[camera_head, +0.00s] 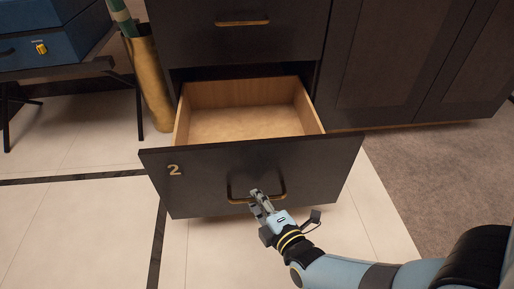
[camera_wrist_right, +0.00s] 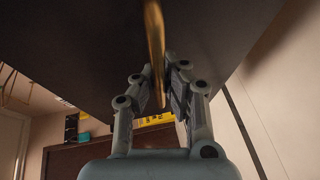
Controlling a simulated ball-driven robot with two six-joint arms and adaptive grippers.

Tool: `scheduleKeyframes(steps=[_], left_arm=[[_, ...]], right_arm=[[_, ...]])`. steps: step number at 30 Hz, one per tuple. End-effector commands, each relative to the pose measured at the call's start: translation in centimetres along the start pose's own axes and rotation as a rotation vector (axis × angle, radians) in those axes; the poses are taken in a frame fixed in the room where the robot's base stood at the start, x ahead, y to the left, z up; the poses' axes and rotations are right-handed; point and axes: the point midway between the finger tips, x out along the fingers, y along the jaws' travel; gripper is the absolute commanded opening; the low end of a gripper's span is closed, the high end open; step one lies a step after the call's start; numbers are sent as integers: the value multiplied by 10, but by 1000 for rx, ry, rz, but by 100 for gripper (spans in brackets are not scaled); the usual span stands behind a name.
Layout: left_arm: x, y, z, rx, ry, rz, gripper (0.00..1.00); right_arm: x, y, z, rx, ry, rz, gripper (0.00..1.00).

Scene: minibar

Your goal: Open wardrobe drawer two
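Drawer two (camera_head: 310,160), dark with a "2" on the upper left of its front, stands pulled well out of the cabinet. Its pale wooden inside (camera_head: 245,122) is empty. A brass bar handle (camera_head: 236,196) is on its front. My left gripper is not in view.
Above is a shut drawer with a brass handle (camera_head: 242,22). Dark cabinet doors (camera_head: 400,60) are at the right. A gold umbrella stand (camera_head: 149,85) and a rack with a blue case (camera_head: 50,35) are at the left. Tiled floor (camera_head: 75,225) in front is clear.

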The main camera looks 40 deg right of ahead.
Motion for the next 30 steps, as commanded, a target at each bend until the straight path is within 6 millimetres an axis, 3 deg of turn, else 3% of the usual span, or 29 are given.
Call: scheduleKeyframes(steps=[8,16,25,30], left_arm=[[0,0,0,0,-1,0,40],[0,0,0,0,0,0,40],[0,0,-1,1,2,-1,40],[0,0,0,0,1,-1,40]], right_arm=[[0,2,0,3,-1,5,0],[0,1,0,2,0,3,34],[-3,0,0,1,0,0,34],[-27,-1,0,1,0,-1,34]])
